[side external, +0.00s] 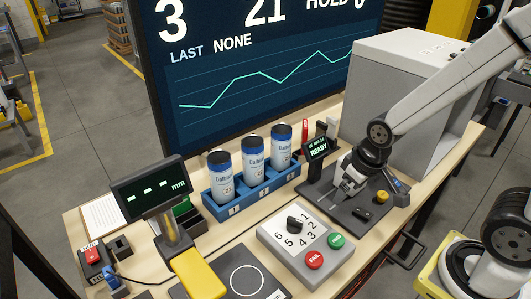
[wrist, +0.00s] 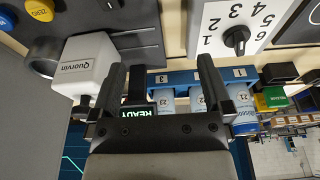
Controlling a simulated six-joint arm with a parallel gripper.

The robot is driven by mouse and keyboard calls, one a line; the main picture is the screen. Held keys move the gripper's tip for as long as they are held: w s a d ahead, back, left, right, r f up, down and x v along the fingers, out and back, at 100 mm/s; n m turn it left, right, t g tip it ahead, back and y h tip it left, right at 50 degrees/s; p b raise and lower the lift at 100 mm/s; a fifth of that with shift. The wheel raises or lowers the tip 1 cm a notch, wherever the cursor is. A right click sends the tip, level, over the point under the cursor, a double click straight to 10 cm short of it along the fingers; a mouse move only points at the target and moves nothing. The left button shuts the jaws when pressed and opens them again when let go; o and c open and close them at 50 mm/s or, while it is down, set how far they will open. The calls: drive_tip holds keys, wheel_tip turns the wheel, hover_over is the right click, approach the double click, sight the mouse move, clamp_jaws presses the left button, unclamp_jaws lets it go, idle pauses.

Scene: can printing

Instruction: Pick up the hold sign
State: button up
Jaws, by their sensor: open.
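A blue rack (side external: 236,205) holds three cans. A numbered dial box (side external: 270,237) with red and green buttons stands in front. A gauge display (side external: 150,187) rises between the rack and red block. A grey cabinet (side external: 385,75) and large screen (side external: 250,70) stand behind.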

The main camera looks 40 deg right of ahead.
drive_tip(key=shift+r, duration=0.15)
wheel_tip(320, 180, up, 10)
drive_tip(key=n+g, duration=0.3)
drive_tip(key=n, duration=0.6)
hover_over(305, 123)
drive_tip(key=shift+s, duration=0.15)
drive_tip(key=shift+f, duration=6.35)
drive_tip(key=c, duration=1.2)
drive_tip(key=shift+o, duration=0.2)
